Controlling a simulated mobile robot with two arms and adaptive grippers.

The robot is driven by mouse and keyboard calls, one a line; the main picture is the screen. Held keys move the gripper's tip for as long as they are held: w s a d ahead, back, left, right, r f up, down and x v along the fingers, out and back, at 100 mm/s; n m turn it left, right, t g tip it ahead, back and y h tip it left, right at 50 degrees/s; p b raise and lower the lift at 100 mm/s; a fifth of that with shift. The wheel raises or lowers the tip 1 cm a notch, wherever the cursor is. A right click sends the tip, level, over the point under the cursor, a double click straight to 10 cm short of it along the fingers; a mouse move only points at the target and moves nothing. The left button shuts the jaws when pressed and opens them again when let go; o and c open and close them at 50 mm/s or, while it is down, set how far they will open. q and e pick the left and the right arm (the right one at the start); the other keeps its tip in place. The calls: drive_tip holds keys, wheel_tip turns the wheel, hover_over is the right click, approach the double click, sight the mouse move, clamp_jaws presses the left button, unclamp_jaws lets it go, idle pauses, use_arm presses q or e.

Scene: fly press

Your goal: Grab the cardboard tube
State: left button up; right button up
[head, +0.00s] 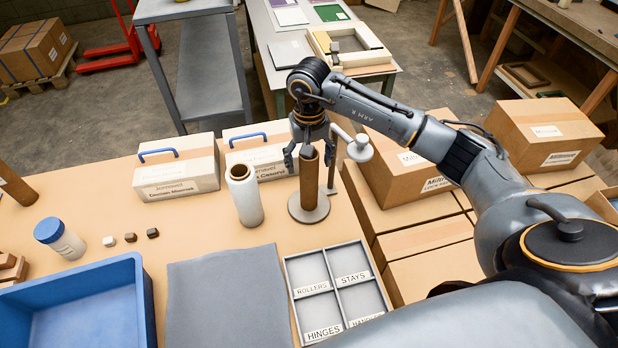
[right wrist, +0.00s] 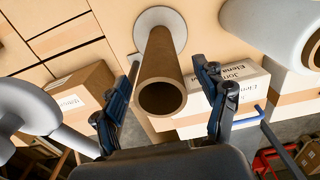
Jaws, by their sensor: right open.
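The cardboard tube (head: 309,178) is brown and stands upright on a round grey base in the head view. Its open end (right wrist: 161,97) faces the camera in the right wrist view. My right gripper (head: 309,154) is over the tube's top, with a finger on either side. In the right wrist view the fingers (right wrist: 164,100) are spread apart and the tube's open end lies between them; I see a gap on each side. My left gripper is not in view.
A white roll (head: 246,198) stands close left of the tube. A lamp-like white disc on a stand (head: 360,149) is close right. White boxes (head: 178,172) stand behind. A compartment tray (head: 321,262), grey mat (head: 229,300) and blue bin (head: 140,305) lie in front.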

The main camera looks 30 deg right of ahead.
drive_tip(key=c, duration=1.3)
